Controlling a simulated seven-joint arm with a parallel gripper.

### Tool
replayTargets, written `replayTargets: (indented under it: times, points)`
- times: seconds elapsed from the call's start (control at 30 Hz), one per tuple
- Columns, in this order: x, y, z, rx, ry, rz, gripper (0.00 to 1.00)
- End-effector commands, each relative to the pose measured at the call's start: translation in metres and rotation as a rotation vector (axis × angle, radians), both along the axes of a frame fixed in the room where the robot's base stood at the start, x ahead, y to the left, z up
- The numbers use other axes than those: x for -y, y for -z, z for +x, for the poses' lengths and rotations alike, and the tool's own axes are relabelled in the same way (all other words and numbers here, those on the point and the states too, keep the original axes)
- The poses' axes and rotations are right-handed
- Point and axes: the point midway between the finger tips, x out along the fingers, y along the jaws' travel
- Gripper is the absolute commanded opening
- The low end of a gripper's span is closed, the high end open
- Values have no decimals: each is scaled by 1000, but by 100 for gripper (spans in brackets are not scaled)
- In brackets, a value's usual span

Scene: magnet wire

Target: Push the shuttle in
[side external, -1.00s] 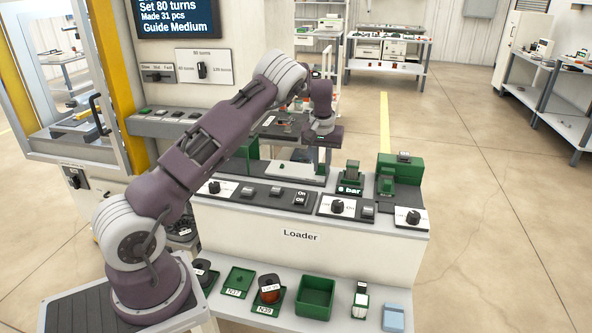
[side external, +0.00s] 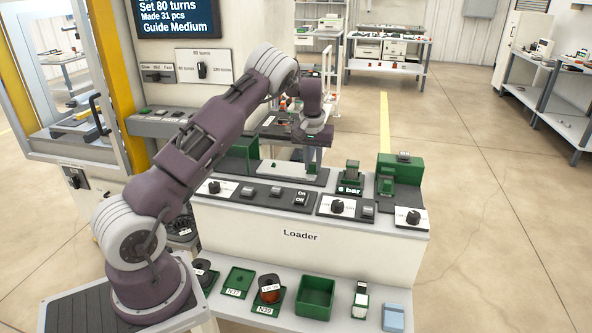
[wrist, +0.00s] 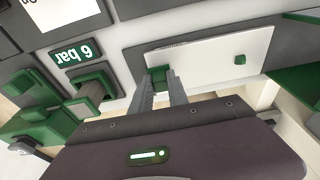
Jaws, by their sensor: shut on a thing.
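A flat white plate (wrist: 205,62), which looks like the shuttle, lies along a dark grey bed on the loader. It also shows in the side view (side external: 292,173). A small green peg (wrist: 240,59) stands on the plate's far part, near the green housing. A green block (wrist: 159,73) stands at its other end. My gripper (wrist: 162,80) points down with its two fingers shut on this green block. In the side view my gripper (side external: 314,167) is over the right end of the plate.
The green housing (side external: 241,153) stands just left of the plate. To its right are the green "6 bar" unit (side external: 350,178) and a larger green fixture (side external: 399,172). Switches and knobs (side external: 337,206) line the loader's front. A lower shelf holds a green bin (side external: 315,297) and spools.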

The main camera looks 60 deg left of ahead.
Motion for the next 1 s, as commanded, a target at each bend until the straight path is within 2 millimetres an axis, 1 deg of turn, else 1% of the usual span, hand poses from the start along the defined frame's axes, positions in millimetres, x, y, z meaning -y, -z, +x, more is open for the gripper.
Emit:
replayTargets:
  times: [0.1, 1.0]
  points:
    - [-7, -1, -6, 0, -3, 1, 0]
    - [-52, -1, -51, 2, -2, 1, 0]
